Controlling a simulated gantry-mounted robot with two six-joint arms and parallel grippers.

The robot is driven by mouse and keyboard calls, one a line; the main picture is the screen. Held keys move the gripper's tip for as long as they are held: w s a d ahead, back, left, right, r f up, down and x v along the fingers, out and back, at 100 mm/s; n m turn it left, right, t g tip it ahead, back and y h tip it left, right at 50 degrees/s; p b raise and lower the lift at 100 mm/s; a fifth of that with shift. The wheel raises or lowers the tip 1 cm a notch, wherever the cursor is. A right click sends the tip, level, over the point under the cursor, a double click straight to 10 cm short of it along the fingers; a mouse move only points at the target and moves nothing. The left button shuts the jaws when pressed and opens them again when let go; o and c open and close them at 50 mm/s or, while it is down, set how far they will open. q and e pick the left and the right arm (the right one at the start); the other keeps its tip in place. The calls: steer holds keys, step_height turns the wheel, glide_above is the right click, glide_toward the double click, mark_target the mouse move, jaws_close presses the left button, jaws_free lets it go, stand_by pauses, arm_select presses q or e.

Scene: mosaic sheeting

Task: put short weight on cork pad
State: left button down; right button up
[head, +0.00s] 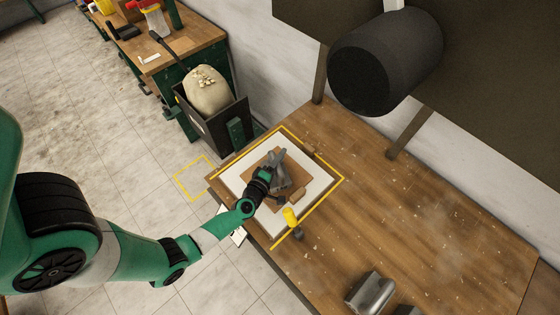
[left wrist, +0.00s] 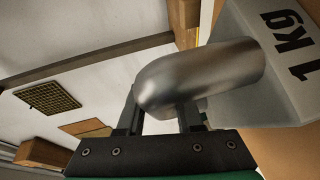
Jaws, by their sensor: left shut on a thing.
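My left gripper (head: 270,180) is over the white board on the bench. It is shut on the round metal handle of a grey weight (head: 283,168). In the left wrist view the weight (left wrist: 245,100) shows a pale face marked "1 kg", and its handle (left wrist: 200,75) lies between my fingers. The brown cork pad (head: 256,164) lies on the white board, under and around the weight in the head view. I cannot tell whether the weight touches the pad. My right gripper is not in view.
The white board (head: 232,178) is framed by yellow tape. Another metal weight (head: 371,292) stands at the bench's near side. The bench (head: 440,220) right of the board is mostly clear.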

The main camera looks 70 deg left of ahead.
arm_select(q)
steer(key=shift+w+a+r, duration=0.1)
steer(key=shift+w+r, duration=0.05)
steer(key=shift+r, duration=0.1)
steer(key=shift+f, duration=0.1)
steer(key=c, duration=1)
jaws_free()
steer(key=shift+f, duration=0.2)
steer(key=o, duration=0.4)
steer(key=shift+o, duration=0.2)
